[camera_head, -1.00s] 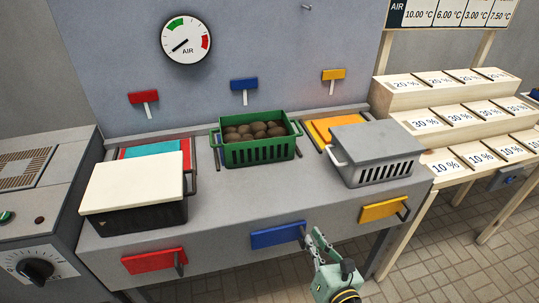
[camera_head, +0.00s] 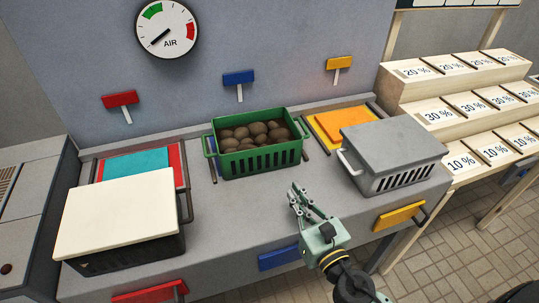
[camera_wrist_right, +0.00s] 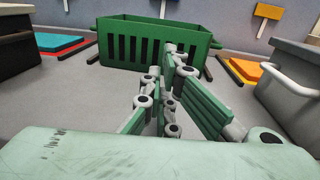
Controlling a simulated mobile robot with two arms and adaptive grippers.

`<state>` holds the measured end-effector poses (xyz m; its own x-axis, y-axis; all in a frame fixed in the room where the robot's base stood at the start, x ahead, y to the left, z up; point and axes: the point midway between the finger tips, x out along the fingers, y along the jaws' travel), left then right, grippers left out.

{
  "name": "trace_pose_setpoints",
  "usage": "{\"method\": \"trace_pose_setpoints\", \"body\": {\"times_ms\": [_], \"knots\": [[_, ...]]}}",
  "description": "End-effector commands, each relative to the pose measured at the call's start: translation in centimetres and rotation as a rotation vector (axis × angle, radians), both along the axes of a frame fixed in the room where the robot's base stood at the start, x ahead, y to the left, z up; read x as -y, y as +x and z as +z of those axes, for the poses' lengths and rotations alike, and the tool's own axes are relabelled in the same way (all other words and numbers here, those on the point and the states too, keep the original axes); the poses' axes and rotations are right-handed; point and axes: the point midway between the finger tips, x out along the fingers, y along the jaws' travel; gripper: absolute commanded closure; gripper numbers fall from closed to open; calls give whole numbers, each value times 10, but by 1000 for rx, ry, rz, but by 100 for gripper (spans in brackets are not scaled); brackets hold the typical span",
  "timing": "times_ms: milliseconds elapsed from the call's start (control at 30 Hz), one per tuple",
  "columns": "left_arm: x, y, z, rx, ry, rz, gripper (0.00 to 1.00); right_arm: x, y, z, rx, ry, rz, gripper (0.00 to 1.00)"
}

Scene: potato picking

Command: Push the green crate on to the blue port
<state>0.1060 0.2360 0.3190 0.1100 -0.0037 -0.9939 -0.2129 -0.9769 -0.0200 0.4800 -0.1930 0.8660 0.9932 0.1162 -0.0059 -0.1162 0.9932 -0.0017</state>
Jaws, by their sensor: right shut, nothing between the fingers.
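The green crate (camera_head: 262,162), full of brown potatoes (camera_head: 255,133), stands upright at the back middle of the grey bench. A blue flag (camera_head: 238,77) is on the wall behind it. My right gripper (camera_head: 296,192) is shut and empty, over the bench in front of the crate's right part. In the right wrist view, its fingers (camera_wrist_right: 172,62) point at the slatted front of the crate (camera_wrist_right: 120,42); they look apart from it in the head view. My left gripper is not in view.
A white-lidded black crate (camera_head: 118,215) stands at the front left and a grey-lidded crate (camera_head: 394,150) at the right. Red (camera_head: 180,160) and yellow (camera_head: 345,118) ports lie behind them. The bench in front of the green crate is clear.

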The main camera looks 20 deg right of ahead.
Motion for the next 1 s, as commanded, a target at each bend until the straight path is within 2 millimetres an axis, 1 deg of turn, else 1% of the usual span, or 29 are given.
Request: {"method": "trace_pose_setpoints", "body": {"times_ms": [167, 233, 333, 467, 600, 700, 833, 1000], "knots": [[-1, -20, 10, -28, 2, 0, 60, -3, 25, 5, 3, 1, 0, 100], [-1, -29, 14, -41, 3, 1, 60, -5, 38, 5, 4, 1, 0, 100], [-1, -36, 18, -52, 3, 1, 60, -7, 58, 4, 3, 1, -2, 100], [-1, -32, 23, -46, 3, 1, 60, -10, 84, 3, 3, 2, -1, 100], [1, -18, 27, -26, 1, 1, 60, -13, 109, 2, 2, 3, -1, 100], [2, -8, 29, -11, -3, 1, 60, -15, 121, 1, 1, 2, 0, 100], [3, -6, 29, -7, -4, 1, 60, -16, 131, 0, 1, 2, 0, 100], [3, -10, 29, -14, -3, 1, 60, -16, 135, 0, 1, 2, 0, 100]]}}
